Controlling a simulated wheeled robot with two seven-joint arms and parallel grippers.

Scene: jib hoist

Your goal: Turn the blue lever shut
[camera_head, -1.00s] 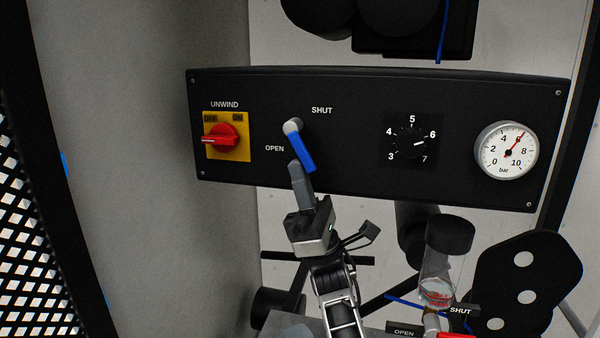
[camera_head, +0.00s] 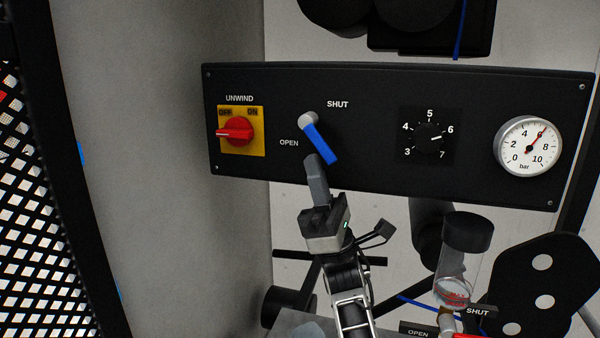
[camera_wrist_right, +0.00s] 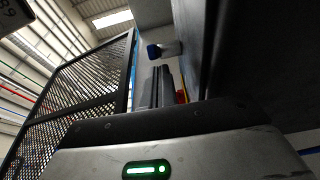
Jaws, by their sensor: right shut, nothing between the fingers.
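The blue lever (camera_head: 320,144) is on the black panel, its grey pivot at the upper left and its free end pointing down and right. The SHUT label (camera_head: 338,104) is above right of the pivot, the OPEN label (camera_head: 289,143) to its lower left. My right gripper (camera_head: 315,168) is shut and empty, its fingertips pointing up just left of the blue handle; I cannot tell whether they touch it. In the right wrist view the lever's blue end (camera_wrist_right: 153,51) shows beyond the closed fingers (camera_wrist_right: 157,86). My left gripper is not in view.
A red UNWIND switch (camera_head: 236,132) on a yellow plate is left of the lever. A black dial (camera_head: 429,138) and a pressure gauge (camera_head: 528,146) are to the right. A clear bowl (camera_head: 453,290) hangs below the panel. A mesh guard (camera_head: 35,220) stands at far left.

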